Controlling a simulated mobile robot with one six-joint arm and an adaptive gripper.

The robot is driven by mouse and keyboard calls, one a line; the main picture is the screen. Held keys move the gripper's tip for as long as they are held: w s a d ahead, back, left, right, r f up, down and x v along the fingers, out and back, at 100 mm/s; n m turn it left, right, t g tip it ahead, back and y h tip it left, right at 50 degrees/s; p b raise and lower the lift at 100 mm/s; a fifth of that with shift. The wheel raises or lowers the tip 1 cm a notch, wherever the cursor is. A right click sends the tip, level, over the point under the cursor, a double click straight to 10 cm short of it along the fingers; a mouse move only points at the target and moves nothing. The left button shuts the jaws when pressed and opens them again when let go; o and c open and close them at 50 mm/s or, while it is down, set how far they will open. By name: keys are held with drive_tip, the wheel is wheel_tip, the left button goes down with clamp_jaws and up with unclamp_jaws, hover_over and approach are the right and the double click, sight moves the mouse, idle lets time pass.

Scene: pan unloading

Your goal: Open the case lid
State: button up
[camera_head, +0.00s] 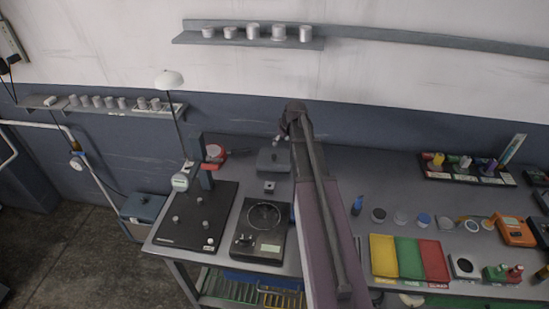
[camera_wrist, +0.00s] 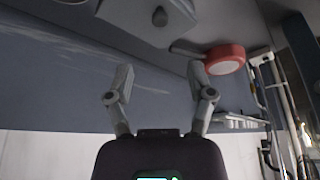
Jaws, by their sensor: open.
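A dark grey case (camera_head: 273,161) sits at the back of the bench, against the wall side. Its lid looks shut. In the wrist view what looks like the same grey case (camera_wrist: 135,22) is at the top edge, partly cut off, with a small dark knob (camera_wrist: 160,17) on it. My gripper (camera_head: 280,139) is above and behind the case in the head view, small and partly hidden by the arm. In the wrist view my gripper (camera_wrist: 163,85) is open, with its two fingers wide apart and nothing between them. The fingers are apart from the case.
A red round object (camera_head: 214,153) lies left of the case; it also shows in the wrist view (camera_wrist: 225,59). A black stand (camera_head: 203,215) and a scale (camera_head: 260,230) are in front. Coloured trays (camera_head: 409,258) are at right. A lamp (camera_head: 169,79) rises at left.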

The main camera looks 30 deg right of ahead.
sight(274, 156)
drive_tip(key=shift+b+x, duration=5.05)
drive_tip(key=shift+x, duration=0.7)
drive_tip(key=shift+s, duration=0.1)
clamp_jaws()
drive_tip(key=shift+d, duration=0.1)
